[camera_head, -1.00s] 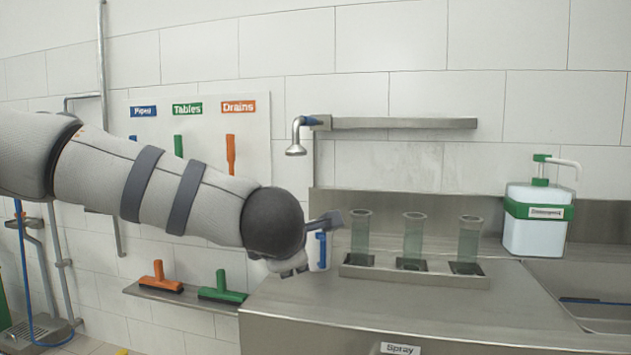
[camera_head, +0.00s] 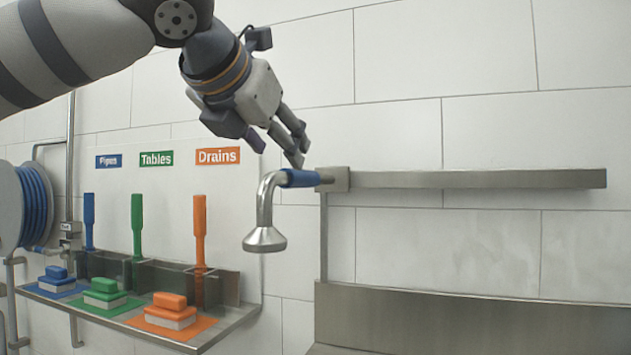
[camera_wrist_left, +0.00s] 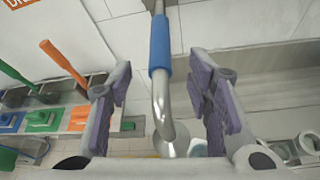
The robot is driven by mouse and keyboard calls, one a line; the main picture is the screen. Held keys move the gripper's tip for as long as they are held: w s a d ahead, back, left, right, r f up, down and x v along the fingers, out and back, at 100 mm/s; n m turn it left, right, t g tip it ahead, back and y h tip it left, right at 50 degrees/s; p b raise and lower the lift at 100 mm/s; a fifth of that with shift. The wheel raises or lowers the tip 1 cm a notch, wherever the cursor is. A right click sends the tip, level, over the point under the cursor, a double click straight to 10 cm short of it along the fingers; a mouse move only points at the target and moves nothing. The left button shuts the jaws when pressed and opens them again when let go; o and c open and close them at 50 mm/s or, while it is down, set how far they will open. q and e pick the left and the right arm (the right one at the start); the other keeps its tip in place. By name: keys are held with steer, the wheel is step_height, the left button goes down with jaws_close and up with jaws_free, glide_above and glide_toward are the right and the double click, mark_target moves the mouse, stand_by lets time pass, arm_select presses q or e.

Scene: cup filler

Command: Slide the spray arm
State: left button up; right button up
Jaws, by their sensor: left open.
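The spray arm (camera_head: 266,205) is a bent metal pipe with a blue sleeve (camera_head: 301,178) and a round spray head (camera_head: 264,240). It sits at the left end of a horizontal metal rail (camera_head: 470,179) on the tiled wall. My left gripper (camera_head: 282,143) is open, above and close to the blue sleeve in the head view, with its fingers pointing down and right. In the left wrist view the blue sleeve (camera_wrist_left: 160,45) runs between the two open fingers (camera_wrist_left: 160,100), with a gap on both sides. My right gripper is not in view.
A shelf (camera_head: 225,325) on the left holds blue, green and orange brushes (camera_head: 200,240) and scrubbers. A blue hose reel (camera_head: 30,205) hangs at the far left. A steel backsplash (camera_head: 450,320) lies below the rail. The wall right of the spray arm, under the rail, is clear.

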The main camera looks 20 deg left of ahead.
mark_target(298, 175)
arm_select(q)
steer(key=shift+w, duration=0.15)
steer(key=x, duration=1)
steer(key=shift+w+a+f, duration=0.1)
steer(key=shift+w, duration=0.05)
